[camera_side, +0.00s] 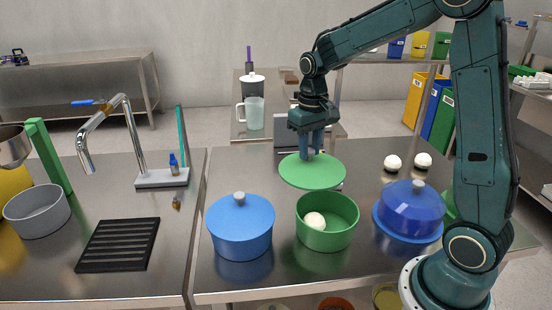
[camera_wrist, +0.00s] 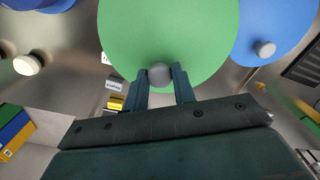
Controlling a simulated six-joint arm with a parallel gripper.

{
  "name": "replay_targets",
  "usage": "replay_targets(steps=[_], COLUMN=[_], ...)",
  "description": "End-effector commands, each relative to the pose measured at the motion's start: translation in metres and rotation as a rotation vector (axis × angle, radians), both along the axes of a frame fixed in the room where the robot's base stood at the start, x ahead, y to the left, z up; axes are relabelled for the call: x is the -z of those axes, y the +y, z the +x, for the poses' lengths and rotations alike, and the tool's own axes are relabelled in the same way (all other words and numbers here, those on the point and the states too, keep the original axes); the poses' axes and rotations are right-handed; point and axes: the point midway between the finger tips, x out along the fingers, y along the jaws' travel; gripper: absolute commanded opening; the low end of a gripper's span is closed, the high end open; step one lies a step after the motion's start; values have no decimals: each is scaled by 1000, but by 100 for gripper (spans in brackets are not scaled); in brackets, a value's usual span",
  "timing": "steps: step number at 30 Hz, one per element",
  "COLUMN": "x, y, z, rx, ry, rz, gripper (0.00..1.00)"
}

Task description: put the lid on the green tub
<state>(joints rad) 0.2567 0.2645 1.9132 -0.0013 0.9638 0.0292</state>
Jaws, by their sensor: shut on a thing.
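The green lid (camera_side: 312,172) is held in the air by my gripper (camera_side: 316,150), which is shut on its knob. The lid is roughly level, above and a little behind the green tub. The green tub (camera_side: 327,239) stands open on the steel counter with a white dough ball (camera_side: 314,221) inside. In the wrist view the green lid (camera_wrist: 170,35) fills the upper middle, with its grey knob (camera_wrist: 160,73) between my fingers. The tub is hidden behind the lid there.
A lidded blue tub (camera_side: 240,228) stands left of the green tub; a dark blue domed lid (camera_side: 411,211) is at its right. Two white dough balls (camera_side: 393,162) lie at the back right. A black rack (camera_side: 118,245) lies on the left counter. The counter behind the tubs is mostly clear.

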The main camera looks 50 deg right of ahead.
Motion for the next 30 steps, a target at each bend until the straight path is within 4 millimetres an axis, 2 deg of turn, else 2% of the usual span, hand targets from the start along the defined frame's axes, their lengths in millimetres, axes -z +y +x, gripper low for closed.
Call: replay_targets(steps=[1,6,11,30], x=[-2,-3,-3,-1], y=[4,13,18,19], z=[-12,-41,-57,-62], rx=[0,0,1,2], ry=[0,-1,1,1], rz=[0,0,0,1], gripper=[4,4,4,4])
